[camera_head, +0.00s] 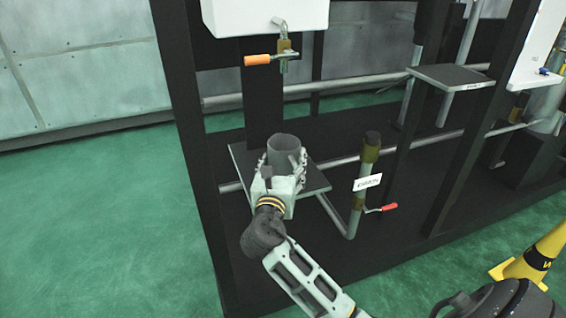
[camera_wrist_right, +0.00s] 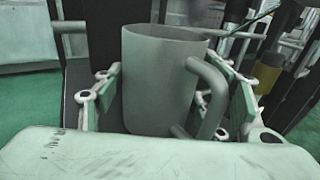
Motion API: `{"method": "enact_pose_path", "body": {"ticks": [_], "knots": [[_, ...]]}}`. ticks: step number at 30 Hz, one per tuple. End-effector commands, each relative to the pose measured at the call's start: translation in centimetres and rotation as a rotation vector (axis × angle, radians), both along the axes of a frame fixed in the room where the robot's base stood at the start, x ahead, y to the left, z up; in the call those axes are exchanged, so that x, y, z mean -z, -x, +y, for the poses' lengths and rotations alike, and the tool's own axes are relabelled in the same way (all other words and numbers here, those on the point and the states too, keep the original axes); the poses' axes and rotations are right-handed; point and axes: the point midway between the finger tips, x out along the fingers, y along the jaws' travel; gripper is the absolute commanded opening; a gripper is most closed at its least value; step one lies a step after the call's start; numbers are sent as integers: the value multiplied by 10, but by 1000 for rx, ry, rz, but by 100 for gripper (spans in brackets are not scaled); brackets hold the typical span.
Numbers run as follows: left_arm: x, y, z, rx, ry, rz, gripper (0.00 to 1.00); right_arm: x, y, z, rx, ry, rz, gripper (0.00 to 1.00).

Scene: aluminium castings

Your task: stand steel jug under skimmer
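The steel jug (camera_head: 284,146) is a grey, open-topped cylinder. It stands upright over a small dark square shelf (camera_head: 318,185), below a brass tap with an orange handle (camera_head: 257,60) on a white box. My right gripper (camera_head: 283,167) is around the jug from the near side. In the right wrist view the jug (camera_wrist_right: 158,85) is between the two fingers (camera_wrist_right: 165,95), its handle towards the right finger. Narrow gaps show between pads and jug wall, so the gripper looks open. The palm hides part of the jug's base. My left gripper is not in view.
A capped upright pipe with a red handle (camera_head: 389,207) and a white label (camera_head: 367,183) stands right of the shelf. Black frame posts (camera_head: 187,120) flank it. Another shelf (camera_head: 450,77) is further right. A yellow cone (camera_head: 535,260) stands on the green floor.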

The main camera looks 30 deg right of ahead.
Motion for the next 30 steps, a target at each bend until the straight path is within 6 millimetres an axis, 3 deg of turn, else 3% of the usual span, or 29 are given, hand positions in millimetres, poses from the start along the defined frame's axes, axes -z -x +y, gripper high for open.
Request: {"method": "enact_pose_path", "body": {"ticks": [5,17,30], "knots": [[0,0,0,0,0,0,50,0,0,0,0,1,1,82],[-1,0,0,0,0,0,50,-3,2,2,0,0,1,82],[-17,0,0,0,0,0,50,-3,65,61,-2,-2,2,82]]}}
